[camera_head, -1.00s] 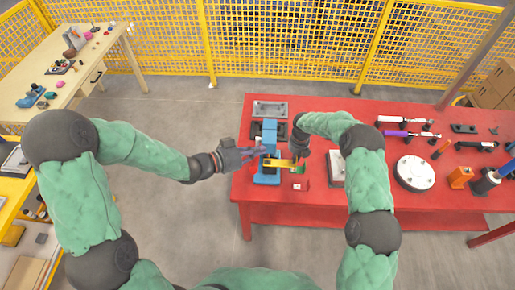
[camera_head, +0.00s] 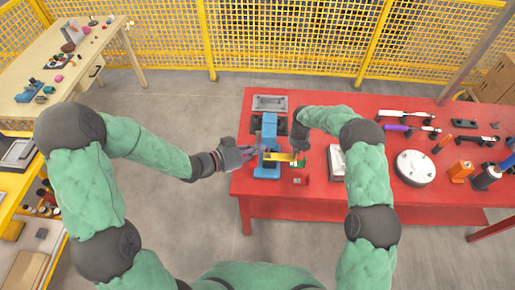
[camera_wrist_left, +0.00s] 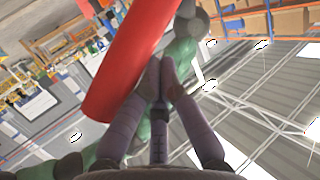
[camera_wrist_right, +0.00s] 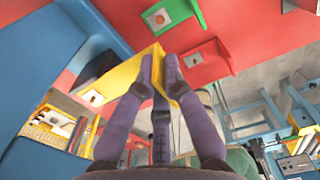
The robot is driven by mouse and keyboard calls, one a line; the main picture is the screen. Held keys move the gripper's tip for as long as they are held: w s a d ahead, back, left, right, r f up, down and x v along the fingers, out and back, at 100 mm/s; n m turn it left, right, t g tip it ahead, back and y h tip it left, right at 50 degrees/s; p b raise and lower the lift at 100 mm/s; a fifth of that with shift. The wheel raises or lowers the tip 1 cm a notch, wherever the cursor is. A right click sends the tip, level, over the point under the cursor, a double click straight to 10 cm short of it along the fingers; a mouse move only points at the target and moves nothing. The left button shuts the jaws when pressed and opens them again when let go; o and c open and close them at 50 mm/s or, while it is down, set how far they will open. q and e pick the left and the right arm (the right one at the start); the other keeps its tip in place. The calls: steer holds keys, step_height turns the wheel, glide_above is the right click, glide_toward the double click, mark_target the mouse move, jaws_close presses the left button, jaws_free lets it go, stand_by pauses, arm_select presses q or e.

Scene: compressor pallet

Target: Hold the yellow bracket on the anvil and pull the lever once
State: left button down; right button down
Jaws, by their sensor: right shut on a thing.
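The blue press (camera_head: 269,130) stands at the left end of the red table. The yellow bracket (camera_head: 280,156) lies across the low front part of the press. My right gripper (camera_head: 297,150) is shut on its right end; the right wrist view shows the fingers on the bracket (camera_wrist_right: 118,78). Whether the bracket touches the anvil, I cannot tell. My left gripper (camera_head: 256,152) is beside the press on the left. Its fingertips (camera_wrist_left: 161,65) are together. A thick red bar (camera_wrist_left: 130,65), perhaps the lever's grip, passes beside and behind them; contact is unclear.
A white round plate (camera_head: 414,168) and several tools fill the table's right. A yellow mesh fence (camera_head: 290,50) stands behind.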

arm_select(q)
steer(key=shift+f, duration=0.2)
stand_by(0.3)
steer(key=shift+f, duration=1.65)
steer(key=shift+f, duration=1.85)
steer(key=shift+f, duration=1.65)
